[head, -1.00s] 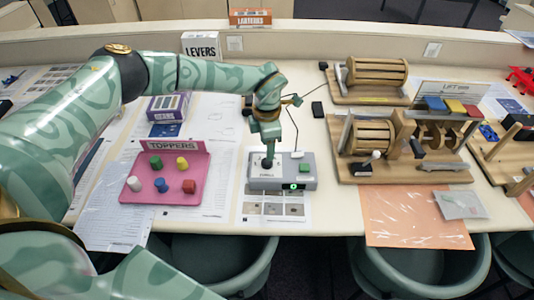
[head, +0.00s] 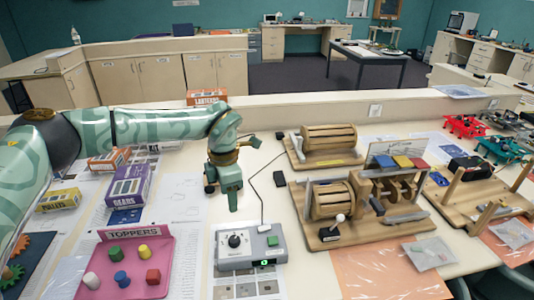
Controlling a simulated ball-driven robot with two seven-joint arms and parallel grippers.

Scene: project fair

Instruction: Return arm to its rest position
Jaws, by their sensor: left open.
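My left arm (head: 165,124) is patterned green and reaches in from the left across the table. Its gripper (head: 231,203) hangs pointing down, open and empty, behind the grey control box (head: 250,256). The box has a black knob (head: 234,241), a green button (head: 272,240) and a small lit green display. The gripper is apart from the knob. My right gripper is out of view.
A pink toppers tray (head: 95,262) with several coloured pegs is front left. A purple gears box (head: 127,192) and a yellow pulleys box (head: 58,201) stand left. Wooden drum mechanisms (head: 330,205) fill the right. Papers lie bare between tray and box.

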